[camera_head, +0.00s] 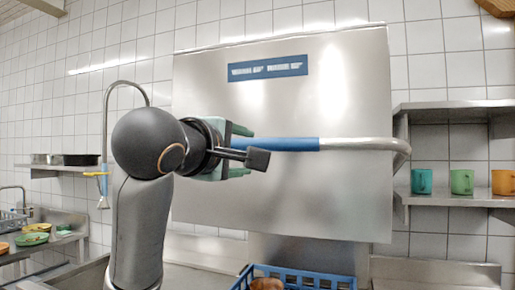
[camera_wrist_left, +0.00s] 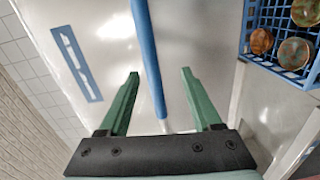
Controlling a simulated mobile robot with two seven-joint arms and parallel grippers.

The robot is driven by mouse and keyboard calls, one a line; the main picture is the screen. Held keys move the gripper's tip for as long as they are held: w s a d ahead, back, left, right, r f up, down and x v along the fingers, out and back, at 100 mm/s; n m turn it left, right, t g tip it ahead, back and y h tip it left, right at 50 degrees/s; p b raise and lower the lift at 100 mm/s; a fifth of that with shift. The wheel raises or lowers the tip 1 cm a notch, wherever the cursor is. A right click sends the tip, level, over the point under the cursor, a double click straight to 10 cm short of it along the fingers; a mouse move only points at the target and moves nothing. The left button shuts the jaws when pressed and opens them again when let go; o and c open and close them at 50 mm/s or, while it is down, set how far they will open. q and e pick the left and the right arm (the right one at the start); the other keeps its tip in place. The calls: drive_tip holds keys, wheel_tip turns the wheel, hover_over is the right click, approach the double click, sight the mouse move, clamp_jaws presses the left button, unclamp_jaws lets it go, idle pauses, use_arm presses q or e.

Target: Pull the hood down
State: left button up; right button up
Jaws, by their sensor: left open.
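The hood (camera_head: 220,100) is a large stainless steel box, raised above a blue rack. A blue label is on its front. Its bar handle (camera_head: 350,144) has a blue sleeve and a bare metal bend at the right. My left gripper (camera_head: 246,151) is at the left part of the blue sleeve. In the left wrist view, the open green fingers of the left gripper (camera_wrist_left: 160,72) stand either side of the blue handle (camera_wrist_left: 149,60), with a gap on each side. My arm hides the handle's left end. My right gripper is not in view.
A blue rack (camera_head: 320,279) stands below the hood; the left wrist view shows several round brownish items in it. A shelf (camera_head: 455,197) with coloured mugs is at the right. A tap (camera_head: 105,140) and a sink area with plates are at the left.

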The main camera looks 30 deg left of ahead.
sight(255, 143)
use_arm(q)
drive_tip(key=shift+n+y, duration=0.4)
drive_tip(key=shift+n, duration=0.2)
drive_tip(key=p+x, duration=0.1)
drive_tip(key=x, duration=0.2)
drive_tip(key=r+p+x, duration=0.1)
drive_tip(key=x, duration=0.2)
drive_tip(key=a+r+p+x, duration=0.1)
drive_tip(key=x, duration=0.2)
drive_tip(key=shift+p, duration=0.35)
drive_tip(key=shift+w+a+f, duration=0.15)
drive_tip(key=shift+w+a, duration=0.05)
drive_tip(key=shift+w, duration=0.5)
drive_tip(key=shift+c, duration=0.2)
clamp_jaws()
